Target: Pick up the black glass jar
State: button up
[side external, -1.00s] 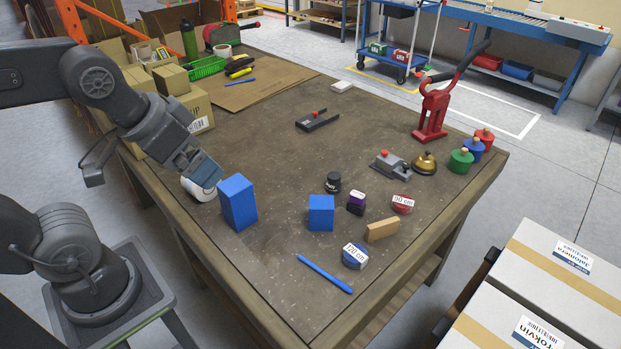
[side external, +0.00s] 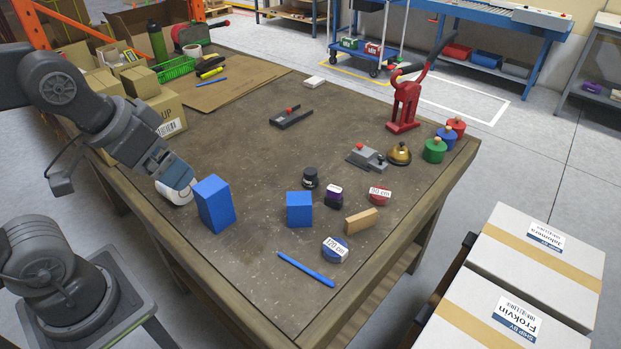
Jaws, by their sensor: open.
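A small black glass jar (side external: 310,177) stands on the table right of the middle, just behind a blue block and a small purple jar. My gripper (side external: 181,188) is at the left edge of the table, behind the taller blue block, well apart from the black jar. It is open. A white round thing shows at its fingers, partly hidden; I cannot tell whether it touches them.
Near the jar are a blue block (side external: 299,209), a purple jar (side external: 333,196), a tan wooden block (side external: 360,222) and a red tape roll (side external: 378,194). A taller blue block (side external: 214,204) stands close to my gripper. The table middle is clear.

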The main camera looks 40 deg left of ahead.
jog(key=c, duration=0.3)
jog(key=g, duration=0.2)
send_over(310, 171)
jog(key=s, duration=0.6)
notch_tip(310, 171, down, 14)
jog(key=shift+g, duration=0.3)
jog(key=x, duration=0.4)
jog(key=w+x, duration=0.1)
jog(key=x, duration=0.7)
jog(key=shift+w, duration=0.3)
jog(key=shift+x, duration=3.05)
